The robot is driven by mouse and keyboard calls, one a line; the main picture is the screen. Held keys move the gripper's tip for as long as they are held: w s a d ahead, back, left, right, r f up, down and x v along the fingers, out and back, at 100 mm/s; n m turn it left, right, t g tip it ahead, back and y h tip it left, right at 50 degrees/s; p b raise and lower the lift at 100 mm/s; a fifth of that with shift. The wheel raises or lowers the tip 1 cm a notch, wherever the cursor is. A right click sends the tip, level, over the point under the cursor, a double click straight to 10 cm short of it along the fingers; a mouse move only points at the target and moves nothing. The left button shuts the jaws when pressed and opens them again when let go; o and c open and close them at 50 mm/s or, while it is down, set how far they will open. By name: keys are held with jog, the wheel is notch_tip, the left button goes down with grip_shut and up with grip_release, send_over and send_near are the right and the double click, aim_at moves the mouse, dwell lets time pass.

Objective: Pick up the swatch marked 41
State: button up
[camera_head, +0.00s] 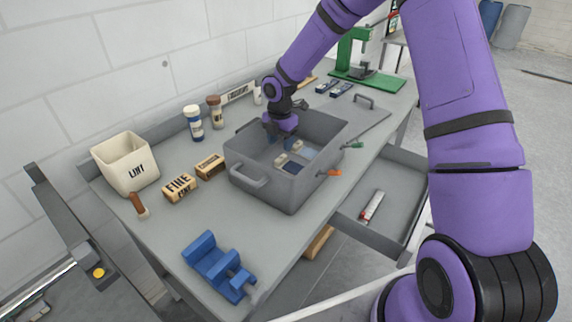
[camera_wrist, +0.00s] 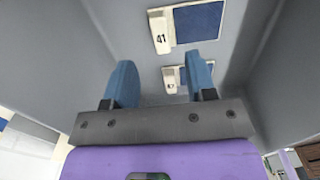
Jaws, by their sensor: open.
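The swatch marked 41 (camera_wrist: 197,23) has a dark blue panel and a cream tag reading 41. It lies on the floor of the grey tub (camera_head: 262,196), at the top of the wrist view, beyond my fingertips. A second swatch (camera_wrist: 170,84), with a similar cream tag, lies nearer and is partly hidden behind my right finger; its number is not clear. My gripper (camera_head: 281,141) reaches down into the tub. Its two blue fingers (camera_wrist: 161,80) are apart, with nothing between them. In the head view two cream tags show in the tub, but their numbers are unreadable.
The tub walls enclose my gripper closely. An open drawer (camera_head: 385,208) juts out at the right. A tub lid (camera_head: 372,118) lies behind.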

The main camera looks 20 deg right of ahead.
aim_at(281, 157)
jog(key=shift+f, duration=3)
grip_shut()
